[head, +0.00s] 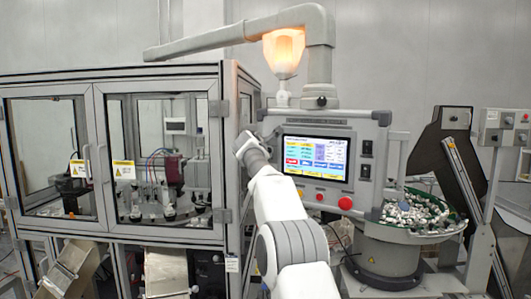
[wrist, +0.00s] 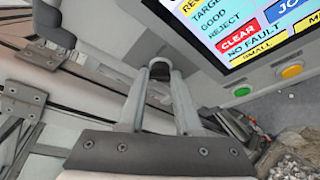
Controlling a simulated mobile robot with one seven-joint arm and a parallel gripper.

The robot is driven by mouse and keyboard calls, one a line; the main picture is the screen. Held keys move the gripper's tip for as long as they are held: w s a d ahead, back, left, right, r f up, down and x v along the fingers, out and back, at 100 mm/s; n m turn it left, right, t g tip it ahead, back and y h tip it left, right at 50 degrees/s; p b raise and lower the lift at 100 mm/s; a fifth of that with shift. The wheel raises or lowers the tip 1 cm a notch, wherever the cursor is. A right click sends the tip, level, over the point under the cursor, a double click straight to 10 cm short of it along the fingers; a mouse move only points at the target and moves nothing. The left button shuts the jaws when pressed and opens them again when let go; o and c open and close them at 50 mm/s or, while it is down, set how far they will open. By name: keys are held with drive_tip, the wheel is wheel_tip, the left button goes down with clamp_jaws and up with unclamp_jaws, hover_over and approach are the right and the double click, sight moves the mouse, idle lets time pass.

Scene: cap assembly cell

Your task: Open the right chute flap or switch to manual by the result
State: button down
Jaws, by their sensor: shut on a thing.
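My gripper (wrist: 160,72) is shut on a small dark knob-like part (wrist: 160,73) at the left side of the control panel; the fingers hide most of it. In the head view my gripper (head: 249,142) is at the panel's left edge, beside the cabinet corner. The panel screen (head: 316,157) is lit, and in the wrist view the screen (wrist: 245,30) shows CLEAR and NO FAULT. Two metal chutes show below the cabinet: the left chute (head: 72,268) and the right chute (head: 167,272). I cannot tell how their flaps stand.
A glazed cabinet (head: 107,76) stands at left with its doors shut. An orange beacon (head: 284,50) glows above the panel. A red button (head: 345,203) is below the screen. A feeder bowl (head: 392,254) of small parts stands at right.

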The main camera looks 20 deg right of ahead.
idle(0.5)
drive_tip(key=c, duration=0.9)
unclamp_jaws()
drive_tip(key=shift+n, duration=0.3)
drive_tip(key=b+v, duration=0.8)
drive_tip(key=v, duration=0.9)
drive_tip(key=shift+s+a+r+b, duration=0.15)
drive_tip(key=shift+r+b, duration=0.05)
drive_tip(key=shift+b, duration=0.1)
